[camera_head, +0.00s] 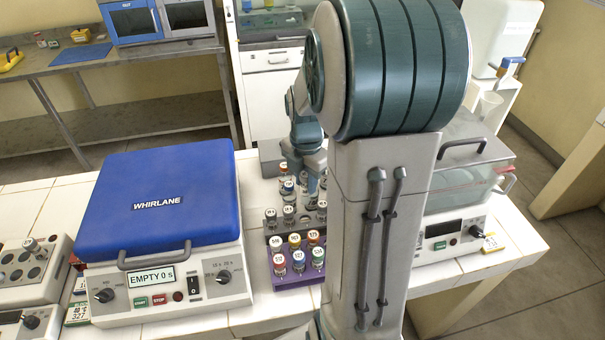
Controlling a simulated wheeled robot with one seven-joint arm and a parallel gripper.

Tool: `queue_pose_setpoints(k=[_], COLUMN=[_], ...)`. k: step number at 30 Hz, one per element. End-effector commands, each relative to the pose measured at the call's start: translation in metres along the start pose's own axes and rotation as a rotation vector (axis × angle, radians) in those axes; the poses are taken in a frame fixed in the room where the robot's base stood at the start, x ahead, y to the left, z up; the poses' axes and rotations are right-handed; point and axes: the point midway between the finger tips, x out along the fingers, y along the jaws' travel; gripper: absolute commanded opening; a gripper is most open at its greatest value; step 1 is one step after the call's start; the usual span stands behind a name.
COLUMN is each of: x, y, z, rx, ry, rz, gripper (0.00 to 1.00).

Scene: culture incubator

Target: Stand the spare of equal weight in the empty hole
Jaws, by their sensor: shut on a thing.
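My gripper (304,178) is small and partly hidden behind my arm, low among the capped tubes behind the front racks. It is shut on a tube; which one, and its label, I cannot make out. A tube with a number on its cap (288,189) stands right beside the gripper. A dark rack (284,229) holds several grey-capped tubes. In front of it a purple rack (293,281) holds several tubes with coloured, numbered caps. My arm hides the area to the right.
A machine with a clear cover (465,190) stands at right. White tiled counter (250,318) shows in front.

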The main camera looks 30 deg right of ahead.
Motion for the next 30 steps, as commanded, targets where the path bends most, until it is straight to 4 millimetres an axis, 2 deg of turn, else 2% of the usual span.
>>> queue_pose_setpoints(k=[15,30], x=[0.052,0.058], y=[0.000,0.000], z=[0.000,0.000], rx=[0.000,0.000], ry=[0.001,0.000], rz=[-0.001,-0.001], gripper=[0.04,0.04])
